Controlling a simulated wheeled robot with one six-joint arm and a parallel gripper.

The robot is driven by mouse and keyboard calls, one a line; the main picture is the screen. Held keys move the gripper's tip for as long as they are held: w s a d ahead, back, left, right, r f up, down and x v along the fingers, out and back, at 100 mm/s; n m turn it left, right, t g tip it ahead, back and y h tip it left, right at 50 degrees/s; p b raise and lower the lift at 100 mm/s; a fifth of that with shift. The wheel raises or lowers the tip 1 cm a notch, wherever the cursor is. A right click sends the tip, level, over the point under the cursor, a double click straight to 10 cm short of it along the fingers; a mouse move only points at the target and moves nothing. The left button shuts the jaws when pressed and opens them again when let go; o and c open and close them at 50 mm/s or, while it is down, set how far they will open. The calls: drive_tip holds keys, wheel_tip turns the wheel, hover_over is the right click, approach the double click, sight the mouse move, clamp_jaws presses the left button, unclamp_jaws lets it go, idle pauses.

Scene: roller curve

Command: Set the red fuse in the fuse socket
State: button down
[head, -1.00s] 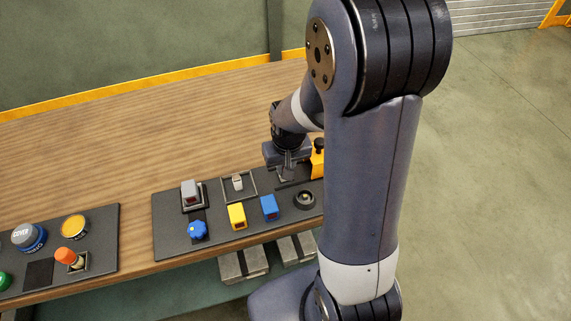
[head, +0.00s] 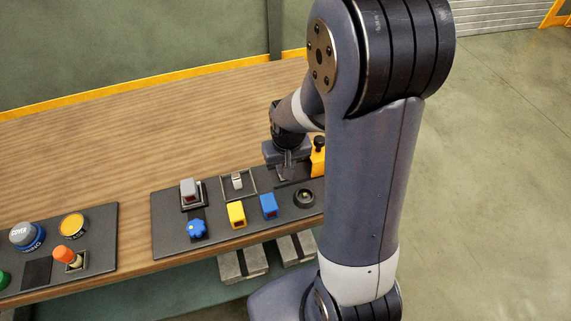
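My gripper (head: 285,171) hangs low over the back right part of the right-hand dark panel (head: 168,233), beside a yellow and black upright part (head: 318,157). The fingers are small and partly dark, so their opening and anything between them cannot be made out. I cannot pick out a red fuse; it may be hidden at the gripper or behind my arm. No fuse socket can be told for sure. A round black part with a hole (head: 304,198) sits on the panel in front of and right of my gripper.
The left panel (head: 105,235) holds an orange-topped lever (head: 65,255). The table behind is clear.

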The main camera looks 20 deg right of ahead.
drive_tip(key=shift+s+f, duration=0.35)
drive_tip(key=shift+f, duration=0.1)
drive_tip(key=c, duration=1.6)
unclamp_jaws()
drive_tip(key=shift+o, duration=0.2)
drive_tip(key=shift+r, duration=0.1)
drive_tip(key=shift+o, duration=0.8)
drive_tip(key=shift+w+r+p, duration=0.15)
drive_tip(key=shift+r+p, duration=0.3)
drive_tip(key=shift+p, duration=0.05)
drive_tip(key=shift+o, duration=0.3)
drive_tip(key=shift+w+r+p, duration=0.15)
drive_tip(key=shift+r+p, duration=2.05)
drive_tip(key=shift+r, duration=0.95)
drive_tip(key=shift+f, duration=0.1)
wheel_tip(320, 180, down, 7)
drive_tip(key=b, duration=0.5)
drive_tip(key=shift+r, duration=0.2)
